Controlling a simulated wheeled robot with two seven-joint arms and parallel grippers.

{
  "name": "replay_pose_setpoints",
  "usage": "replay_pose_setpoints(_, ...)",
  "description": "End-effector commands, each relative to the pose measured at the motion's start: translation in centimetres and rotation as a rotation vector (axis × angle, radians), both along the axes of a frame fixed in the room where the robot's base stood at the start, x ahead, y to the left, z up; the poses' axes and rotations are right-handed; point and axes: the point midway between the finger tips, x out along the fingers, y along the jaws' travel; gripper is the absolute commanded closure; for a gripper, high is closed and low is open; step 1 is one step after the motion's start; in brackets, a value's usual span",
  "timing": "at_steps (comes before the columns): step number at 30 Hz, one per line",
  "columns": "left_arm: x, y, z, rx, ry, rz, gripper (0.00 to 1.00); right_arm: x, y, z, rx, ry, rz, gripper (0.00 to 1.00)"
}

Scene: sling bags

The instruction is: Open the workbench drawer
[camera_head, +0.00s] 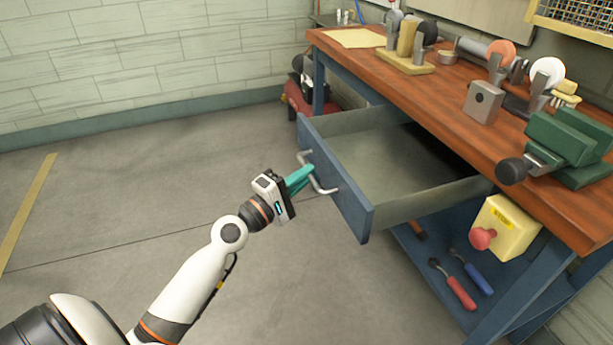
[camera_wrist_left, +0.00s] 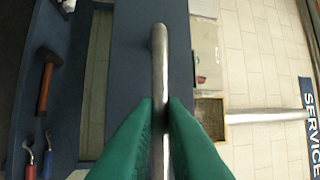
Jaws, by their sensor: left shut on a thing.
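The workbench drawer (camera_head: 400,205) is pulled well out from under the wooden top, and its grey inside looks empty. Its blue front panel (camera_head: 335,178) faces my left arm and carries a silver bar handle (camera_head: 322,187). My left gripper (camera_head: 303,177) has green fingers that are shut on this handle. In the left wrist view the fingers (camera_wrist_left: 159,110) press on the handle bar (camera_wrist_left: 159,75) from both sides. The far end of the drawer is hidden under the bench top. My right gripper is in neither view.
The workbench (camera_head: 450,100) bears a green vise (camera_head: 570,140) and several tools. A yellow box with a red button (camera_head: 505,228) is fixed below the top. A red machine (camera_head: 298,98) stands behind the drawer. The floor at left is clear.

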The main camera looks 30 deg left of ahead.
Motion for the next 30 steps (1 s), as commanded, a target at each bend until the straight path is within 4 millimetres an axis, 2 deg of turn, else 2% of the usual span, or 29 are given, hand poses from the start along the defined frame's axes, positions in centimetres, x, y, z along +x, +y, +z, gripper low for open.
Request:
replay_pose_setpoints(3,0.0,0.0,-0.1,0.000,0.002,-0.001,1.00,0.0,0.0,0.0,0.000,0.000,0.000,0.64)
replay_pose_setpoints(4,0.0,0.0,-0.1,0.000,0.002,-0.001,0.84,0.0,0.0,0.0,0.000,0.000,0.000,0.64)
replay_pose_setpoints(7,0.0,0.0,-0.1,0.000,0.001,-0.001,0.68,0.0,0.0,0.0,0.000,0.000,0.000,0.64)
replay_pose_setpoints(16,0.0,0.0,-0.1,0.000,0.001,0.000,0.68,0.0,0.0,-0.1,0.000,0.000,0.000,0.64)
replay_pose_setpoints(20,-0.7,0.2,-0.4,0.002,0.003,0.001,0.68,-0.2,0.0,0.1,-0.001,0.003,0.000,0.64)
replay_pose_setpoints(24,-2.4,0.6,-0.9,0.003,0.003,0.000,0.68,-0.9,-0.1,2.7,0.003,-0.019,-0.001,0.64)
replay_pose_setpoints(30,-6.9,1.8,-2.1,0.002,0.005,0.001,0.68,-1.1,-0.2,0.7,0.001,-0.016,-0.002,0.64)
